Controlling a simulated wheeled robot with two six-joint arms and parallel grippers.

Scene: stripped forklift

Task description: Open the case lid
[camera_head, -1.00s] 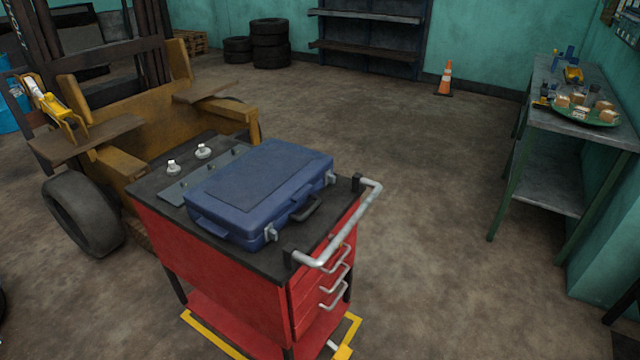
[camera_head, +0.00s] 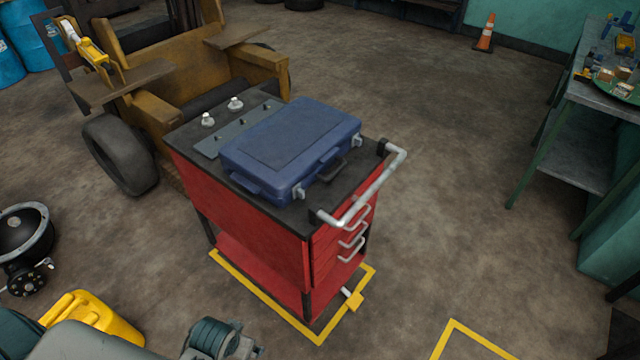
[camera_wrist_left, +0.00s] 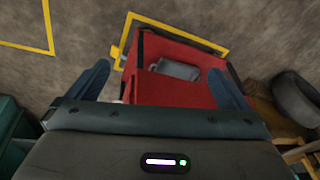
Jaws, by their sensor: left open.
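The blue case (camera_head: 290,143) lies flat on the black top of a red tool cart (camera_head: 245,220), with its lid shut. Its dark handle (camera_head: 333,170) and silver latches (camera_head: 299,191) are on the side facing the cart's push bar. My left gripper (camera_wrist_left: 160,68) is open and empty in the left wrist view. Its two dark fingers stand wide apart, with the red cart (camera_wrist_left: 150,88) beyond and between them. The case cannot be made out for sure in that view. The left jaws do not show clearly in the head view. My right gripper is not in view.
A grey push bar (camera_head: 375,190) sticks out from the cart. A yellow forklift (camera_head: 200,95) stands close behind at the left. A yellow object (camera_head: 95,315) and a black round object (camera_head: 25,235) are at lower left. A workbench (camera_head: 570,130) is at right. Floor between is clear.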

